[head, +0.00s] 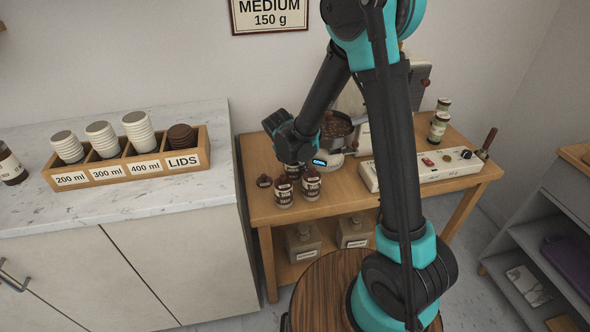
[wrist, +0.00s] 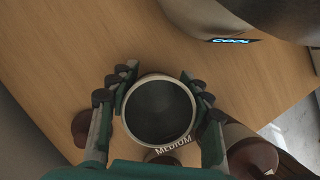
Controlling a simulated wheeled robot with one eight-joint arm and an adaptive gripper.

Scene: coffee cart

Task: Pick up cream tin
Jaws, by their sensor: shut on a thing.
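The cream tin (wrist: 189,139) is round and open-topped, with a pale rim, a dark inside and the word MEDIUM on its edge. It sits between the two fingers of my gripper (wrist: 159,76) in the wrist view, and the gripper is shut on it. I cannot tell whether its base touches the wooden table.
Brown-lidded jars (head: 311,184) stand close by; lids (wrist: 80,128) show beside the tin. A rounded device with a COOL display (wrist: 230,41) is near. A white power strip-like panel (head: 430,170) lies to the right. A cup box (head: 127,167) is on the left counter.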

